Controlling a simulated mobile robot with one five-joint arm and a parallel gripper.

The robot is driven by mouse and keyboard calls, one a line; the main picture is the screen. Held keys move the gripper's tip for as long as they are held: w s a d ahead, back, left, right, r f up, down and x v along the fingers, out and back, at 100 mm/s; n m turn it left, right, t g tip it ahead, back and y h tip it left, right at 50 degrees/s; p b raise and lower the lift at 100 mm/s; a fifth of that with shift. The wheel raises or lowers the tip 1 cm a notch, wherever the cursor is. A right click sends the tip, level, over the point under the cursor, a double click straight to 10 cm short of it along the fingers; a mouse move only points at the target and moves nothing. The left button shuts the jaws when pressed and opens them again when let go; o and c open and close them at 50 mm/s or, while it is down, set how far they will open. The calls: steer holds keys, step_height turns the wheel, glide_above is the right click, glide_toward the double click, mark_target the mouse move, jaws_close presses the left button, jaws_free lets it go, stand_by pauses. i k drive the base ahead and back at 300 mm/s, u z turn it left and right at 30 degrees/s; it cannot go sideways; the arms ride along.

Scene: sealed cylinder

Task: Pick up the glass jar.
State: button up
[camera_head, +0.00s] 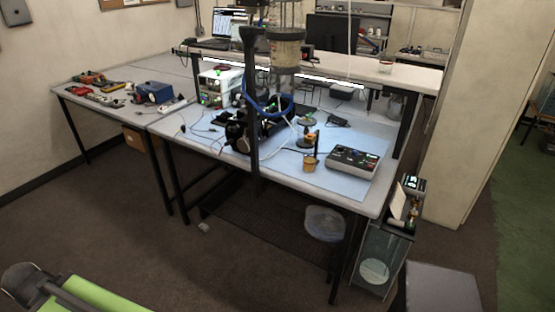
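I cannot make out my gripper in the head view. A clear, upright cylinder with a beige band (285,48) and a dark lower rim shows at the top centre, in front of the raised shelf. It looks like a glass jar, but I cannot tell for sure. Its top meets dark parts at the picture's upper edge, and I cannot tell what supports it. A clear, round container (323,224) also sits low under the workbench (345,192), on or near the dark lower rack; its material is unclear.
On the blue mat are a grey device (354,161), a small brown cup (309,164) and cables. A glass tank (379,250) stands right of the bench.

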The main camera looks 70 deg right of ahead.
mark_target(309, 162)
steer(key=z, duration=5.1)
steer(key=i, duration=0.1)
steer(key=u, duration=2.35)
steer(key=k, duration=0.85)
steer(key=u, duration=0.2)
steer(key=i, duration=0.8)
steer(key=z, duration=0.15)
steer(key=k, duration=0.4)
steer(key=u, duration=0.5)
steer(key=i, duration=0.15)
steer(key=z, duration=0.3)
